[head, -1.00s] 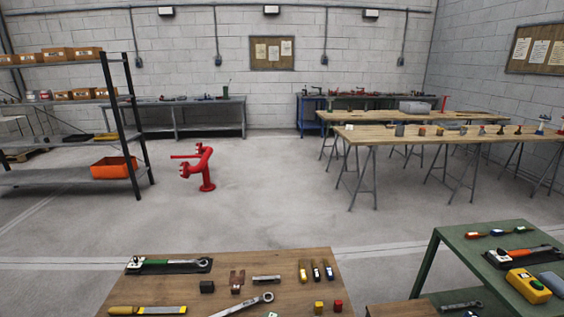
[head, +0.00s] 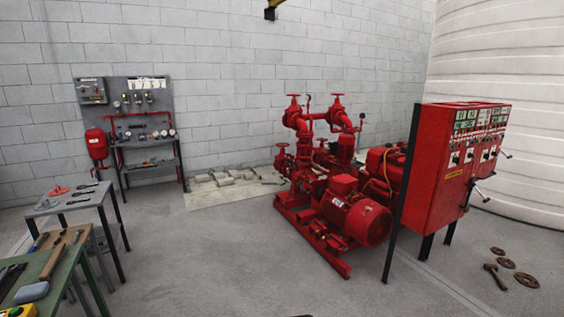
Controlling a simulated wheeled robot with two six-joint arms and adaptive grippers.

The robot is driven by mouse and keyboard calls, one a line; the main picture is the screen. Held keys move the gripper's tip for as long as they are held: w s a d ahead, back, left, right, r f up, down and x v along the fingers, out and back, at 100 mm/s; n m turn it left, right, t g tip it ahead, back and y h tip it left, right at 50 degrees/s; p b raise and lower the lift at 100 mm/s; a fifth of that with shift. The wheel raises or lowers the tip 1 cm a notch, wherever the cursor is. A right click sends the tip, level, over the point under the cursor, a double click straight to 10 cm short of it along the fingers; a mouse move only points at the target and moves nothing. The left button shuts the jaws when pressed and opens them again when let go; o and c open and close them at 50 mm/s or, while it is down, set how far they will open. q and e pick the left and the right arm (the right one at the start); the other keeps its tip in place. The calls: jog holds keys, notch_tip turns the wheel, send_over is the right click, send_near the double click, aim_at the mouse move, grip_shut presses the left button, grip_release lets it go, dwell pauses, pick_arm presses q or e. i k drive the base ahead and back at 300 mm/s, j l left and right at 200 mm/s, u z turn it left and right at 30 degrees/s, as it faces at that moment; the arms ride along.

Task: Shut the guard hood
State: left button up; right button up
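A red fire pumpset (head: 335,200) stands on the floor right of the middle in the head view. Its red motor (head: 356,217) faces me on a red base frame (head: 318,243). Red pipes with handwheel valves (head: 318,118) rise behind the motor. I cannot make out the guard hood or whether it is open; parts between motor and pump are small and overlapped. Neither of my grippers shows.
A red control cabinet (head: 456,165) stands right of the pumpset, partly covering it. Rusty flanges (head: 507,262) lie on the floor at right. A grey table (head: 75,199) and green table (head: 48,282) stand at left. The floor (head: 225,255) before the pumpset is clear.

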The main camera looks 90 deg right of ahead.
aim_at(337, 169)
jog(key=l+z, duration=1.35)
jog(key=i+l+z, duration=0.15)
jog(key=z, duration=0.25)
jog(key=i+l+z, duration=0.2)
jog(key=l+z, duration=0.25)
jog(key=i+l+z, duration=0.2)
jog(key=z, duration=0.25)
jog(key=i+l, duration=0.35)
jog(key=i+l+z, duration=0.15)
jog(key=i+l, duration=0.2)
jog(key=i, duration=0.2)
jog(key=i+l, duration=0.25)
jog(key=i, duration=0.25)
jog(key=i+l+z, duration=0.15)
jog(key=i+l, duration=0.15)
jog(key=i, duration=0.15)
